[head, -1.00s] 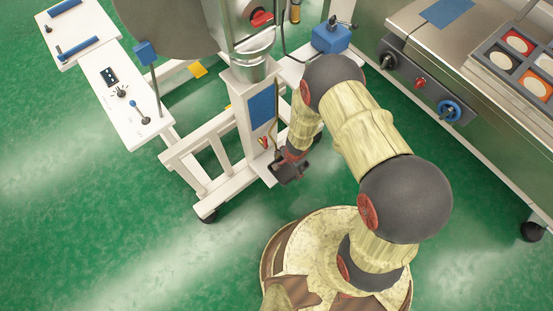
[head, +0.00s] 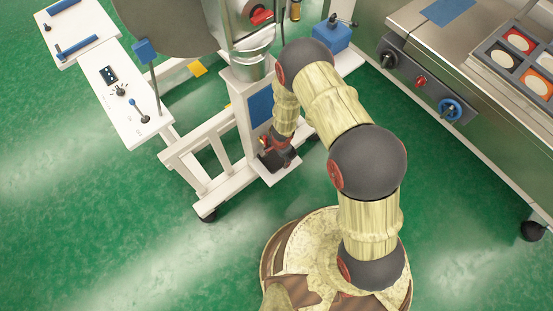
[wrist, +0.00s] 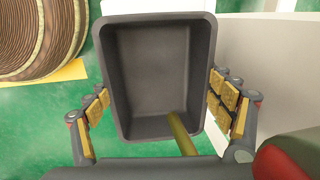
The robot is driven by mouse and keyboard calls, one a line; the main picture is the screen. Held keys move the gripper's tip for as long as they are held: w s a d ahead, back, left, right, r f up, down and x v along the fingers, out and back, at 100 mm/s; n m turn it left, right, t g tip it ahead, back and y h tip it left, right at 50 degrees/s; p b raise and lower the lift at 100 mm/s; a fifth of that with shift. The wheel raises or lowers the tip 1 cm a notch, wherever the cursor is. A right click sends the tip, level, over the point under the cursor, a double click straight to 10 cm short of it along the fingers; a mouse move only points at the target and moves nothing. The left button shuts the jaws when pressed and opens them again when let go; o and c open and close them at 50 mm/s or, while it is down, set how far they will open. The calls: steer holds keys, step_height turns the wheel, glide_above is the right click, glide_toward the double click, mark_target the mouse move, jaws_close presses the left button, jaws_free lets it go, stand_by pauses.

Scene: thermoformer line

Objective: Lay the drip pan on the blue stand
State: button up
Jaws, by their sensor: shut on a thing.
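The drip pan is a dark grey, open, rectangular tray (wrist: 155,65) with rounded corners and a raised rim. In the wrist view it lies between the fingers of my gripper (wrist: 160,100), which is shut on it. In the head view my gripper (head: 279,148) is low beside the white column, with the pan (head: 271,162) partly hidden under it. The pan is over or against a small white ledge (head: 284,178) at the column's foot; contact cannot be told. Several blue things show, including a blue panel (head: 260,103) on the column; which is the stand is unclear.
A yellowish rod (wrist: 182,134) crosses the pan's near edge in the wrist view. A white wheeled frame (head: 190,160) surrounds the column. A blue box (head: 332,35) stands behind my arm. A steel bench (head: 425,65) with a blue patch (head: 449,11) is at right. Green floor is open at left.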

mark_target(277, 158)
steer(key=shift+w+a+f+b, duration=0.1)
steer(key=shift+f+b, duration=0.55)
steer(key=shift+f, duration=0.5)
steer(key=shift+w+a+f+b, duration=0.1)
steer(key=shift+f+b, duration=0.5)
steer(key=shift+f, duration=0.5)
steer(key=shift+r, duration=0.1)
steer(key=o, duration=1.1)
steer(key=r+p, duration=0.1)
steer(key=r, duration=0.3)
steer(key=r+p, duration=0.2)
steer(key=r, duration=0.2)
steer(key=s+d+r+p, duration=0.1)
steer(key=r+p, duration=0.1)
steer(key=r, duration=0.2)
steer(key=shift+s, duration=0.1)
